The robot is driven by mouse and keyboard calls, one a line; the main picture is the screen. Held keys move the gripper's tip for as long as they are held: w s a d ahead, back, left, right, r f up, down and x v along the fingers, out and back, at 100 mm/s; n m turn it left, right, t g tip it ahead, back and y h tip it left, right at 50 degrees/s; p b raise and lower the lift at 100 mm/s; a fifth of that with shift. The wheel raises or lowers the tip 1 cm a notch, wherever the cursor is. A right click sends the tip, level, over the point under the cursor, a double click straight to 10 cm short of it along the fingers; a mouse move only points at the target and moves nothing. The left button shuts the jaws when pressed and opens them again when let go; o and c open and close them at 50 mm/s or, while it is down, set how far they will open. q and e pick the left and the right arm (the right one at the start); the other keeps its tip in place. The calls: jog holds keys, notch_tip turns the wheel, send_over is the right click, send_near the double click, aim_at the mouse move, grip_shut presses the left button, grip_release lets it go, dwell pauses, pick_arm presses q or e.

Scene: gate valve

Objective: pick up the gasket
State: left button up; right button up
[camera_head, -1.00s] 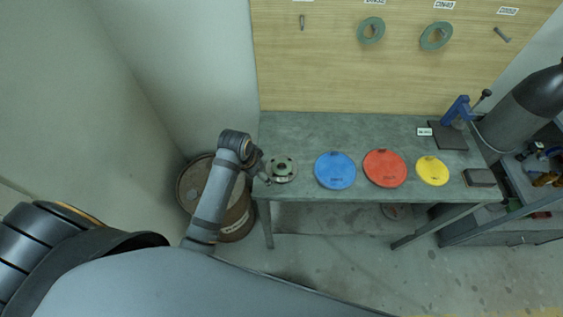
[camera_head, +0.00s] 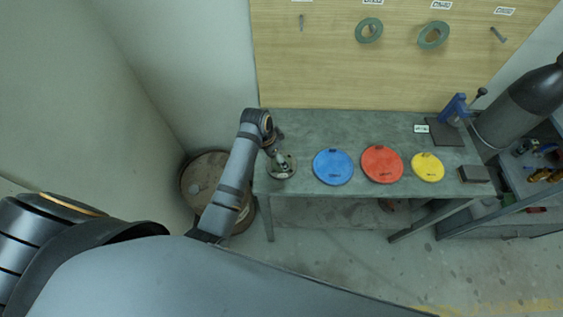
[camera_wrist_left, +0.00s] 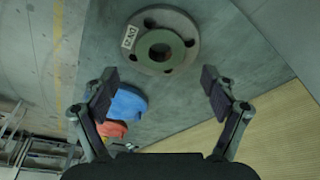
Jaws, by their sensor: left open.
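A round grey flange-like disc (camera_head: 285,173) lies at the left end of the workbench. In the left wrist view the disc (camera_wrist_left: 181,24) has several bolt holes, a central hole with a greenish ring (camera_wrist_left: 160,37) around it, and a white DN tag. I cannot tell whether that ring is a separate gasket. My left gripper (camera_head: 280,158) is over the disc and partly hides it. In the left wrist view the gripper (camera_wrist_left: 160,84) is open and empty, with the disc beyond its fingertips. Two flat green rings (camera_head: 360,32) (camera_head: 424,36) hang on the wooden board. My right gripper is not in view.
Blue (camera_head: 333,167), red (camera_head: 382,165) and yellow (camera_head: 428,167) discs lie to the right on the grey workbench (camera_head: 345,125). A blue press-like tool (camera_head: 453,108) stands at the back right. A rusty barrel (camera_head: 196,172) stands left of the bench.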

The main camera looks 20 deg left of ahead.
aim_at(279, 165)
pick_arm(q)
jog(key=p+x, duration=0.1)
jog(key=x, duration=0.3)
jog(key=shift+a+f, duration=0.1)
jog(key=shift+f, duration=0.05)
jog(key=c, duration=1.1)
jog(key=shift+s, duration=0.2)
jog(key=c, duration=0.3)
grip_shut()
